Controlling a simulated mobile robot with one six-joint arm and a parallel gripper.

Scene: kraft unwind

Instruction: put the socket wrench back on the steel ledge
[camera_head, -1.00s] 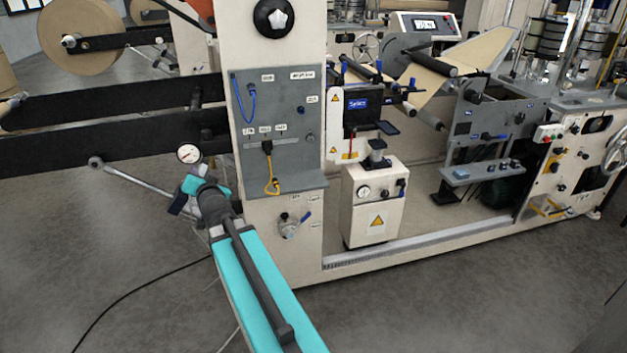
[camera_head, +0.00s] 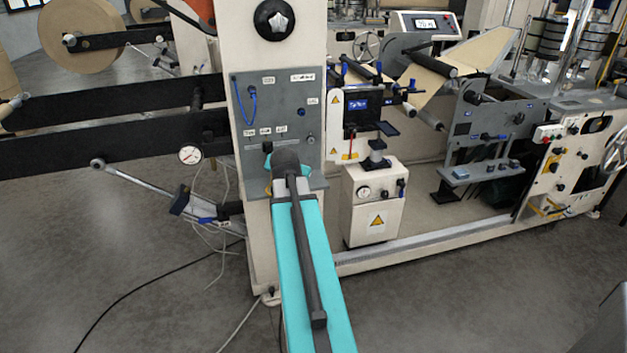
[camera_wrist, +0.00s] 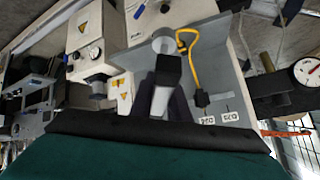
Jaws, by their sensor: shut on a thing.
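In the wrist view my gripper (camera_wrist: 163,92) is shut on the socket wrench (camera_wrist: 164,72), which shows a silver round end, a black part and a pale shaft between the dark fingers. The grey steel ledge (camera_wrist: 203,36) lies beyond the wrench in this view. I cannot tell whether the wrench touches it. In the head view the steel ledge (camera_head: 318,184) juts from the foot of the grey panel on the cream column. My arm covers its middle and left part there, and hides the gripper and the wrench.
A yellow cable (camera_wrist: 183,42) with a black plug (camera_wrist: 202,99) hangs on the panel close to the wrench. A blue cable (camera_head: 252,105) hangs higher. A dial gauge (camera_head: 190,155) is left of the column. A cream box (camera_head: 374,205) with a gauge stands to the right.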

